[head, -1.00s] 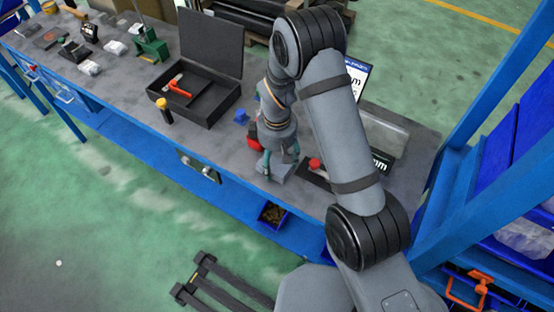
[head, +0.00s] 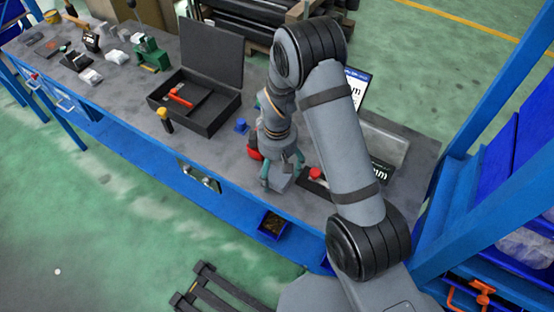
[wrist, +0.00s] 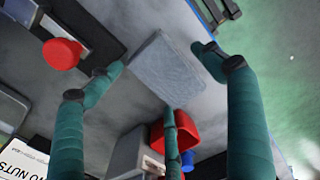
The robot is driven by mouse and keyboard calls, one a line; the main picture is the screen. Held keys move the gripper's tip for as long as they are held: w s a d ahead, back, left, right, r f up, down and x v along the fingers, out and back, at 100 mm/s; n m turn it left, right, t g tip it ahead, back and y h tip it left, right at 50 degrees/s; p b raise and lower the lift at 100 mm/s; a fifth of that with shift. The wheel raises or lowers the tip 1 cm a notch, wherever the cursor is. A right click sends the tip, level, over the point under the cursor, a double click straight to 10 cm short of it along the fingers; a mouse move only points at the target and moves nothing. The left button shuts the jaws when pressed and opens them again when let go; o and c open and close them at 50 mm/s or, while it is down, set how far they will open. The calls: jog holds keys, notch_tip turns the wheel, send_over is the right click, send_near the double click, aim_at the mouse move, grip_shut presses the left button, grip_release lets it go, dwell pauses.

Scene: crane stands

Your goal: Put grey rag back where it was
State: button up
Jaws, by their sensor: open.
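The grey rag (wrist: 168,68) looks like a flat, folded block on the grey bench top. It also shows in the head view (head: 279,183), near the bench's front edge. My gripper (wrist: 160,62) has teal fingers and is open. In the wrist view its fingers are spread around the rag, one on each side and one at its near edge. I cannot tell whether any finger touches it. In the head view my gripper (head: 282,174) is over the rag, and my arm hides part of the bench behind it.
A red round knob (wrist: 62,53) on a dark plate lies beside the rag. A red container (wrist: 178,135) and a grey box (wrist: 133,152) are close by. A black open case (head: 207,118), a yellow-handled tool (head: 164,118) and a blue block (head: 241,126) stand to the left.

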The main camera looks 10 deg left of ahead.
aim_at(277, 172)
notch_tip(277, 172, up, 12)
jog(key=b, duration=0.2)
jog(key=shift+f, duration=0.1)
dwell(0.4)
notch_tip(277, 172, down, 11)
jog(key=shift+s+f+p, duration=0.1)
jog(key=shift+f+p, duration=0.1)
jog(key=shift+p, duration=0.9)
jog(key=shift+a, duration=0.1)
jog(key=shift+r+b, duration=0.65)
jog(key=shift+r, duration=1)
